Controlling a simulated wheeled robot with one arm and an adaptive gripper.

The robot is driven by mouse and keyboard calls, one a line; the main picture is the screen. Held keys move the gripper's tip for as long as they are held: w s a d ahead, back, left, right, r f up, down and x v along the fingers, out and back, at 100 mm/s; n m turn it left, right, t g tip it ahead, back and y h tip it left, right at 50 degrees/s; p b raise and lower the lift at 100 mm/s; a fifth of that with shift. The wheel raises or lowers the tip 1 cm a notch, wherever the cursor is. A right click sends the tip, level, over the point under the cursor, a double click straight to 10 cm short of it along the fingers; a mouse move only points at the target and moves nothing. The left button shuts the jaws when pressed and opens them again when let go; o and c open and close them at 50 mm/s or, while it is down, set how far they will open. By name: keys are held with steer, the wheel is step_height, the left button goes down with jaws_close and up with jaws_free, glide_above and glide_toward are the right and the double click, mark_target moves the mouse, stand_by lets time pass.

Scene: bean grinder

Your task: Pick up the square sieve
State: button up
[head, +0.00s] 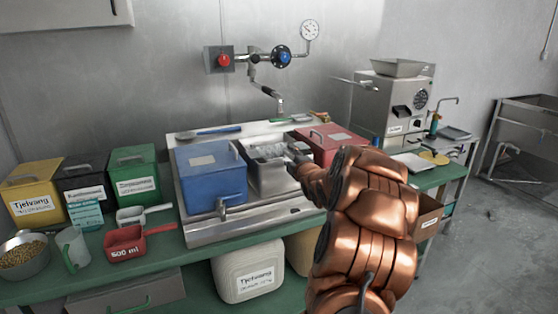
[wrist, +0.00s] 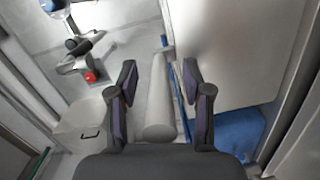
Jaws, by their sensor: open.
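A metal, open-topped square container (head: 262,180) stands between the blue bin and the red bin in the head view. Pale shapes show in its top; I cannot tell clearly whether they are the square sieve. My gripper (head: 291,154) is at its right side, partly hidden by my copper arm. In the wrist view my gripper (wrist: 159,68) is open. A pale grey bar (wrist: 158,112) lies between the fingers, with no visible contact. A flat light grey panel (wrist: 235,45) is beside it on the right.
The blue bin (head: 211,178) is close on the left and the red bin (head: 335,140) close on the right. A tap (head: 280,103) hangs behind. The grinder (head: 392,105) stands at the right. Scoops and labelled boxes crowd the left bench.

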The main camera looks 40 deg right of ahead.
steer(key=shift+w+d+f, duration=0.1)
steer(key=shift+w+d, duration=0.1)
steer(key=shift+w, duration=0.15)
jaws_close()
stand_by(0.6)
